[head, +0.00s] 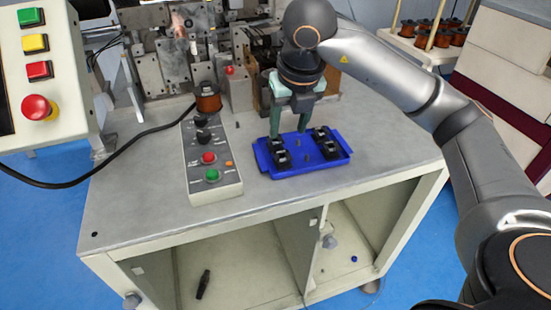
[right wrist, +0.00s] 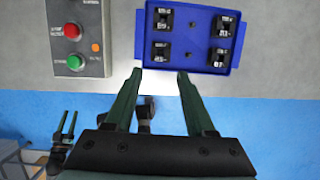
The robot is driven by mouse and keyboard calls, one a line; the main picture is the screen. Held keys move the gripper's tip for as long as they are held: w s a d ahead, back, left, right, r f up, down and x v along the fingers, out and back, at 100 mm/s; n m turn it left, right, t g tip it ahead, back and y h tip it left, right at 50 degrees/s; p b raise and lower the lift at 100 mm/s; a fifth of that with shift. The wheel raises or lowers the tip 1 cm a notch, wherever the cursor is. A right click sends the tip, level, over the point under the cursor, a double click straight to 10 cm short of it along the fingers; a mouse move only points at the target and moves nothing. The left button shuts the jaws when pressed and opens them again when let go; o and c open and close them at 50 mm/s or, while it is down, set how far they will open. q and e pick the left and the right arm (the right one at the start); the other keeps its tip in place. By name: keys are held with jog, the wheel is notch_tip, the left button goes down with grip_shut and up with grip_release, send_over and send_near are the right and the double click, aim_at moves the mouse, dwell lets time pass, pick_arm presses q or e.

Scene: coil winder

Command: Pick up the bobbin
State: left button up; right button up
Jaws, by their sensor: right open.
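Several small black bobbins (head: 330,150) sit in a blue tray (head: 345,152) on the grey worktop, in two columns. In the right wrist view, one bobbin (right wrist: 161,49) is at the tray's lower left and another (right wrist: 218,57) at its lower right. My right gripper (head: 288,131) is open and empty, its green fingers pointing down over the tray's back left part. In the right wrist view its fingertips (right wrist: 162,73) lie apart below the tray's near edge, touching no bobbin. Small green prongs at the lower left there look like my left gripper (right wrist: 68,124); its opening is unclear.
A control box (head: 213,180) with knobs and buttons stands left of the tray. A copper-wound coil (head: 208,98) is behind it, near the winder's metal plates (head: 178,65). A button panel (head: 40,70) is at far left. The worktop's front strip is clear.

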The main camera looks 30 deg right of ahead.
aim_at(283, 155)
jog(key=p+x, duration=0.1)
jog(key=x, duration=1)
jog(key=shift+w+d+f, duration=0.1)
jog(key=shift+d, duration=0.05)
grip_shut()
